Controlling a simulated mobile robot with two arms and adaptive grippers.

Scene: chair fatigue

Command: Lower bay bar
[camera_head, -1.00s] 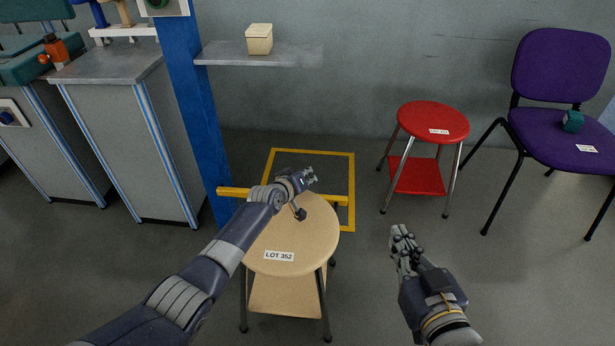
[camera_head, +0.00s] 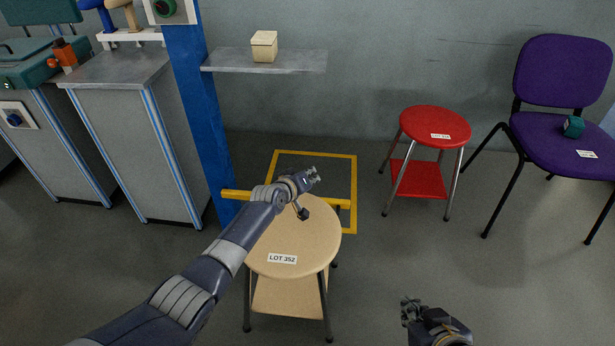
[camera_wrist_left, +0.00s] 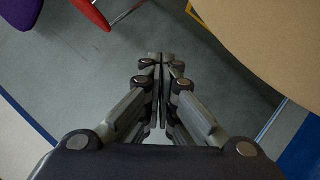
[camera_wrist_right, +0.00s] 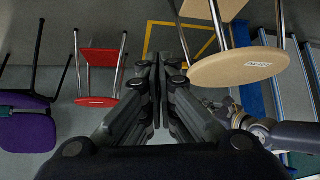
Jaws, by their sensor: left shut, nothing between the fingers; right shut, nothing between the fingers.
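The yellow bay bar (camera_head: 236,194) reaches out level from the blue post (camera_head: 203,120) to the right, behind a beige round stool (camera_head: 290,235) labelled LOT 352. My left forearm hides its middle part. My left gripper (camera_head: 314,174) is shut and empty; in the head view it appears just above the bar, and I cannot tell whether it touches it. The left wrist view shows its closed fingers (camera_wrist_left: 161,62) beside the stool seat. My right gripper (camera_head: 408,302) is shut and empty, low in front, right of the beige stool; its closed fingers (camera_wrist_right: 157,62) show in the right wrist view.
A yellow floor outline (camera_head: 316,153) lies behind the beige stool. A red stool (camera_head: 435,123) and a purple chair (camera_head: 562,72) stand to the right. A grey shelf (camera_head: 300,62) with a cream box (camera_head: 264,46) juts from the post. Cabinets (camera_head: 135,150) stand left. Floor at front right is clear.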

